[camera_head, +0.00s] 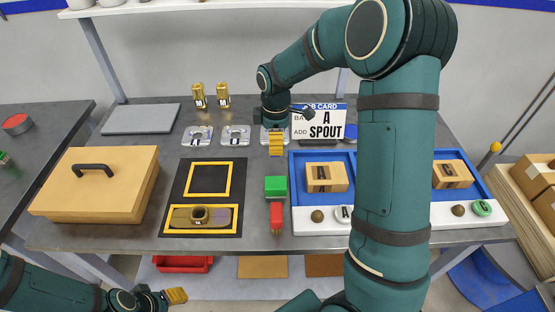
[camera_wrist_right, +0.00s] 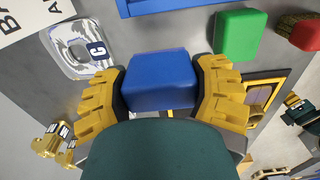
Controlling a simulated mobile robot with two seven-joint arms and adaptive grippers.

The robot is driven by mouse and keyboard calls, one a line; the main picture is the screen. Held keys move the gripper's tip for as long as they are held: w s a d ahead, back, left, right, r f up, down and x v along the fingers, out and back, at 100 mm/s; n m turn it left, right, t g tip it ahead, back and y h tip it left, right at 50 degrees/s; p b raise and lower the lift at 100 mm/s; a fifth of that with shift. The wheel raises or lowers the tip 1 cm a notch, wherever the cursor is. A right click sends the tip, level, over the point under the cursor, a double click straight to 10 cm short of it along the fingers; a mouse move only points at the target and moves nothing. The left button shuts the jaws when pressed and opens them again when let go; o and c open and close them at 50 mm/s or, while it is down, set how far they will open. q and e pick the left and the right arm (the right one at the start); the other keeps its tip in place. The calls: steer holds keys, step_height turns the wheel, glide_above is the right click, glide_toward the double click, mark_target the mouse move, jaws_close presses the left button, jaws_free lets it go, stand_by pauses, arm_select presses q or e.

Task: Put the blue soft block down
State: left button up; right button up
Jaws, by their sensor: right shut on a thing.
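The blue soft block (camera_wrist_right: 160,80) sits between the yellow fingers of my right gripper (camera_wrist_right: 162,92) in the wrist view. My right gripper is shut on it, with a finger against each side. In the head view, my right gripper (camera_head: 276,143) points down over the back middle of the table, in front of the job card. The block is hidden there, and I cannot tell its height above the table. My left gripper (camera_head: 176,296) is low at the bottom left, in front of the table and away from the block; its opening is unclear.
A job card (camera_head: 320,122) stands behind. A blue tray (camera_head: 293,172) is at right, a black fixture mat (camera_head: 180,186) at left.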

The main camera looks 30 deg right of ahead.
steer(key=shift+f+b, duration=0.45)
steer(key=shift+f, duration=2.5)
steer(key=shift+f, duration=0.2)
steer(key=o, duration=1.3)
steer(key=shift+r, duration=0.15)
step_height(320, 180, up, 12)
steer(key=shift+r+p, duration=0.1)
steer(key=shift+p, duration=1)
